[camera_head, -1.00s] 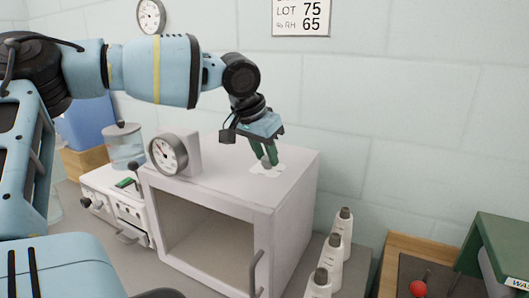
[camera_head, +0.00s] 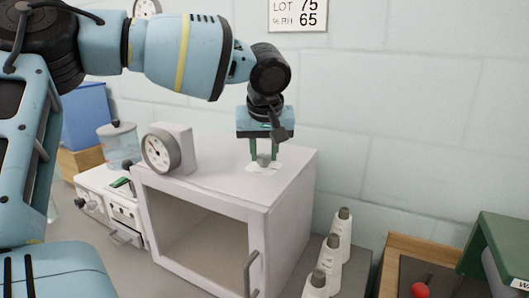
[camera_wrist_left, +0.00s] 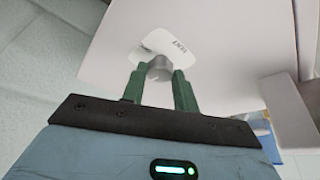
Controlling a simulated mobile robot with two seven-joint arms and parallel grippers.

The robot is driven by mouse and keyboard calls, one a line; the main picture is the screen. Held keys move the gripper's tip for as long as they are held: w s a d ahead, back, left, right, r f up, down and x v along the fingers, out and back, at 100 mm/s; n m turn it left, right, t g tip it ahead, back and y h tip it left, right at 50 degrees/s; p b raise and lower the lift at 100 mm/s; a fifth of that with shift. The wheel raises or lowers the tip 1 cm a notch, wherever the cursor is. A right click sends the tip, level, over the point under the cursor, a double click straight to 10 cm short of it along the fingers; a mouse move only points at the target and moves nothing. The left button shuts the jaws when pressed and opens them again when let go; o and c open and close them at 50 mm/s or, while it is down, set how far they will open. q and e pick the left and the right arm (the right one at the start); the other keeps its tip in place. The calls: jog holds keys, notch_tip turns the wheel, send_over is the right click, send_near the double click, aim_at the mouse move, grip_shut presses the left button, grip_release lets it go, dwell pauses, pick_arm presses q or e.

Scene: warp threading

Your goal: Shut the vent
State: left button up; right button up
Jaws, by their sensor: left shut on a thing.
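The vent is a small grey knob (camera_head: 263,159) on a white plate (camera_head: 255,169) on top of the pale cabinet (camera_head: 215,178). In the left wrist view the grey knob (camera_wrist_left: 160,69) sits between the green fingers, and the white plate (camera_wrist_left: 150,41) carries a small printed label. My left gripper (camera_head: 265,157) points down from above, its two green fingers on either side of the knob, shut on it. Its left wrist view position is at the knob too (camera_wrist_left: 159,78). My right gripper is out of view.
A round dial gauge (camera_head: 160,150) stands on the cabinet's left side. White cones (camera_head: 332,250) stand to the right, near a wooden tray (camera_head: 432,247) and a green box (camera_head: 505,240). A wall is behind.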

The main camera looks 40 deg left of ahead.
pick_arm(q)
jog(key=shift+n, duration=0.4)
jog(key=o, duration=1)
jog(key=shift+c, duration=0.2)
jog(key=v, duration=0.8)
jog(key=shift+d, duration=0.15)
jog(key=shift+w+f, duration=0.1)
jog(key=shift+w, duration=0.05)
